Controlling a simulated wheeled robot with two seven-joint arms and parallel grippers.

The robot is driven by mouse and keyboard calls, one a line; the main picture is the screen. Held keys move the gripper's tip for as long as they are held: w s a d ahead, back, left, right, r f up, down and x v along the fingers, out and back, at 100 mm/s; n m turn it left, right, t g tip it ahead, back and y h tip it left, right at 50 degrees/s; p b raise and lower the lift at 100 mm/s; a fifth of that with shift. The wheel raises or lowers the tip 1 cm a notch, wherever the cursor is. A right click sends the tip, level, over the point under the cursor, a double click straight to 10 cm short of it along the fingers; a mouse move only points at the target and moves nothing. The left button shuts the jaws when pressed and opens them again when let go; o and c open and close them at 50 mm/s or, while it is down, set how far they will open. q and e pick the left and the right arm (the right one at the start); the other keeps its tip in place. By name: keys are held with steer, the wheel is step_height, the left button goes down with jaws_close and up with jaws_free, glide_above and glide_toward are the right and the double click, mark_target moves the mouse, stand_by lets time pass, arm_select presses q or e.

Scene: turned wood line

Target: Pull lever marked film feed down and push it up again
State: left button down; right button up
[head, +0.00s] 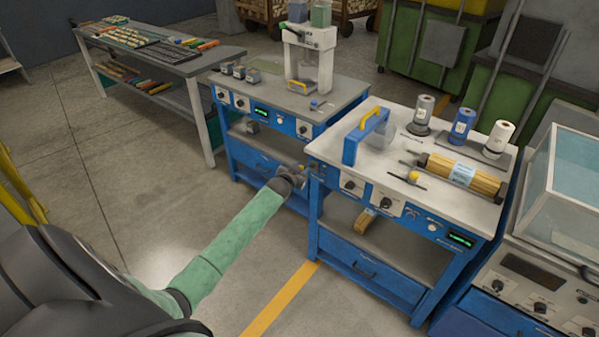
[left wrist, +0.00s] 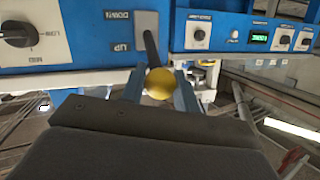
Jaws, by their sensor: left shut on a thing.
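The lever is a dark rod with a yellow ball knob (left wrist: 160,83), coming out of a grey slotted plate (left wrist: 147,22) on a blue front panel. The plate has the words DOWN and UP beside it, upside down in the left wrist view; no film feed marking is readable. My left gripper (left wrist: 159,92) is shut on the knob, one finger on each side. In the head view my left gripper (head: 297,176) is at the left end of the right blue bench's front panel and hides the lever. My right gripper is not in view.
A dial (left wrist: 18,34) sits beside the lever on the same panel. The right bench top (head: 350,118) holds a blue frame with a yellow handle (head: 367,135), film rolls and a wrapped yellow bundle (head: 461,177). The left blue bench (head: 262,88) stands close by. The floor in front is clear.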

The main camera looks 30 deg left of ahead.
arm_select(q)
steer(key=shift+w+r, duration=0.15)
steer(key=shift+r, duration=0.2)
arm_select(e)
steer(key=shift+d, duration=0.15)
arm_select(q)
steer(key=c, duration=1.1)
jaws_free()
steer(key=shift+f, duration=0.1)
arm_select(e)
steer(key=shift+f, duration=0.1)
arm_select(q)
steer(key=shift+s, duration=0.25)
steer(key=shift+s+b, duration=0.3)
steer(key=shift+s, duration=0.1)
steer(key=shift+b+v, duration=1.05)
steer(key=shift+v, duration=2.25)
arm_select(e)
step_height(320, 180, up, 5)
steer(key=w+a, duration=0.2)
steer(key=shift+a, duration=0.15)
